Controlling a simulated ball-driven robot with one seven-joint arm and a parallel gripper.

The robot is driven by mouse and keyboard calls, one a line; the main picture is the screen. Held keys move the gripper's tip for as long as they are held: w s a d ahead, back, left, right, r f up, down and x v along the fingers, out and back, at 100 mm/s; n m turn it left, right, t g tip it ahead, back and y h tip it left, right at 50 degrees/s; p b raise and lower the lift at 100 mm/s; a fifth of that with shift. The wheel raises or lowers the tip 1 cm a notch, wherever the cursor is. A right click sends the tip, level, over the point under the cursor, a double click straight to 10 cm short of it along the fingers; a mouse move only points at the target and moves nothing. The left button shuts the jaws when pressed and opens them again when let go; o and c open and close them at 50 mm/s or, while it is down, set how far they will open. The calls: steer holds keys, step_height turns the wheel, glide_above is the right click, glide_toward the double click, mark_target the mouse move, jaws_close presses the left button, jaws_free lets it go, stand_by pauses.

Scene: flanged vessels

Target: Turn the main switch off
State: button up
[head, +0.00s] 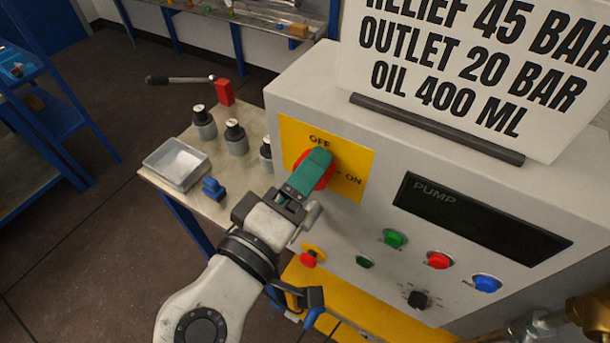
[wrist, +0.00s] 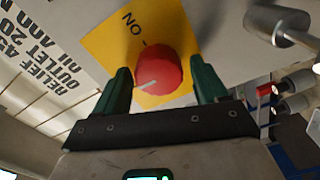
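The main switch is a round red knob (head: 326,178) on a yellow plate (head: 355,165), with OFF printed above it and ON to its right. In the head view my gripper (head: 318,160) covers much of the knob. In the wrist view the red knob (wrist: 157,68) sits between my two green fingers (wrist: 160,88), which are apart on either side of it. Narrow gaps seem to show; contact is unclear. The knob's white mark points toward the left finger in the wrist view, not toward the ON mark; OFF is hidden there.
The grey panel also has a green button (head: 394,239), a red button (head: 439,260), a blue button (head: 487,283) and a dark PUMP display (head: 475,220). A sign (head: 480,70) stands on top. A side table holds a tray (head: 176,165) and dark-topped cylinders (head: 236,138).

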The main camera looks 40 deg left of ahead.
steer(key=shift+o, duration=0.5)
steer(key=b+v, duration=0.2)
steer(key=v, duration=0.8)
steer(key=shift+s+b, duration=0.3)
steer(key=shift+s, duration=0.1)
